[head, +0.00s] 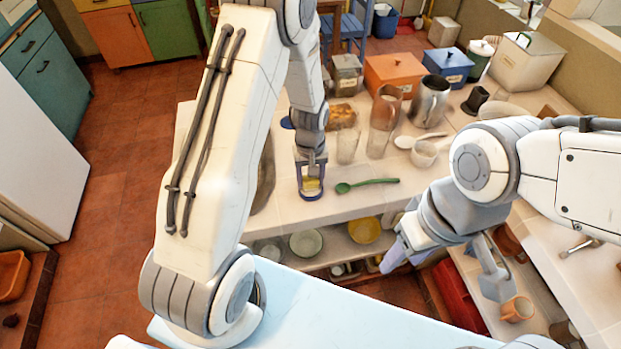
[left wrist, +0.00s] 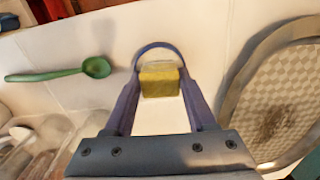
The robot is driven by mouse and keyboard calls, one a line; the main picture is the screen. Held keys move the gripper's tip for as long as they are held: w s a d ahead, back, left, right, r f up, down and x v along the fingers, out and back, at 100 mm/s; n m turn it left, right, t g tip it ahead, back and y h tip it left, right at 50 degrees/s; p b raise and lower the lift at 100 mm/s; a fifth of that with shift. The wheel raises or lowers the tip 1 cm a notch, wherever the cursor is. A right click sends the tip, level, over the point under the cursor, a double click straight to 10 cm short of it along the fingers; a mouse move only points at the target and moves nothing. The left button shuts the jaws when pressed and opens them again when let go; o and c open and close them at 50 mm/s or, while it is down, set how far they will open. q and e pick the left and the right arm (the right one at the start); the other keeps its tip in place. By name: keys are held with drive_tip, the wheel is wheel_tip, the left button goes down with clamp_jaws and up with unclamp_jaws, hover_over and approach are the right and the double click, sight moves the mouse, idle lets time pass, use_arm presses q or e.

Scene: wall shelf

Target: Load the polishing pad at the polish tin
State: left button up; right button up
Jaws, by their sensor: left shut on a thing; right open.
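The yellow block-shaped polishing pad (head: 312,185) is in my left gripper (head: 311,187), low over the white counter. In the left wrist view the pad (left wrist: 159,80) sits between the two purple fingers (left wrist: 160,88), which are shut on it. A dark blue round rim, seemingly the polish tin (left wrist: 157,45), curves just behind the pad; the pad and fingers hide the rest. I cannot tell whether the pad touches the tin. My right gripper (head: 446,268) is open and empty, in front of the counter at the right.
A green spoon (head: 367,185) lies right of my left gripper. A grey meshed tray (left wrist: 280,110) with a brown stain lies on its other side. Glasses (head: 347,147), a metal jug (head: 430,98) and boxes (head: 394,73) crowd the back. Bowls (head: 305,242) stand on the shelf below.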

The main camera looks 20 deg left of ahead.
sight(310, 179)
idle(0.6)
use_arm(q)
drive_tip(key=shift+r+p, duration=2.9)
drive_tip(key=shift+r, duration=0.6)
